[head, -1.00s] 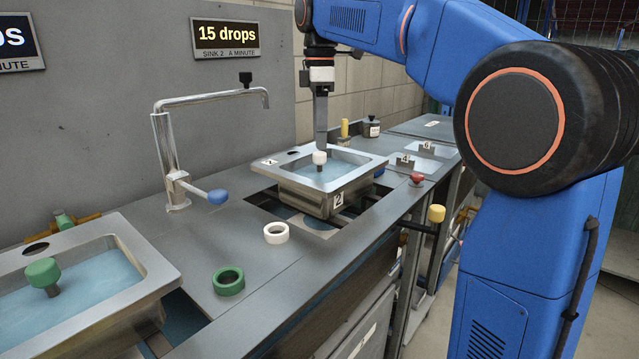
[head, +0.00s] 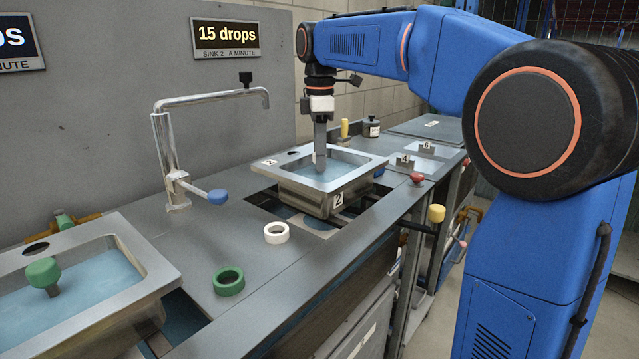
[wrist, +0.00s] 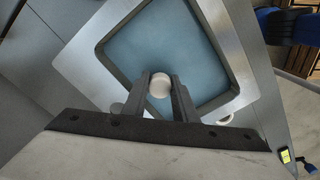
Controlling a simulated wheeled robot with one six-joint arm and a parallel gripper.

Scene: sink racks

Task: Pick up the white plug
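The white plug (wrist: 160,86) shows as a round white cap over the water of sink 2 in the wrist view. The two fingers of my gripper (wrist: 161,78) stand one on each side of it, very close. I cannot tell whether they press on it. In the head view my gripper (head: 321,172) points straight down into sink 2 (head: 290,181), and a finger hides most of the plug. Only a sliver of the white cap shows beside the finger. The part of the plug below the cap is hidden.
A tap with a blue handle (head: 218,196) stands left of sink 2. A white ring (head: 276,233) and a green ring (head: 228,281) lie on the counter. Another sink with a green plug (head: 43,272) is at the lower left. Red and yellow knobs line the front edge.

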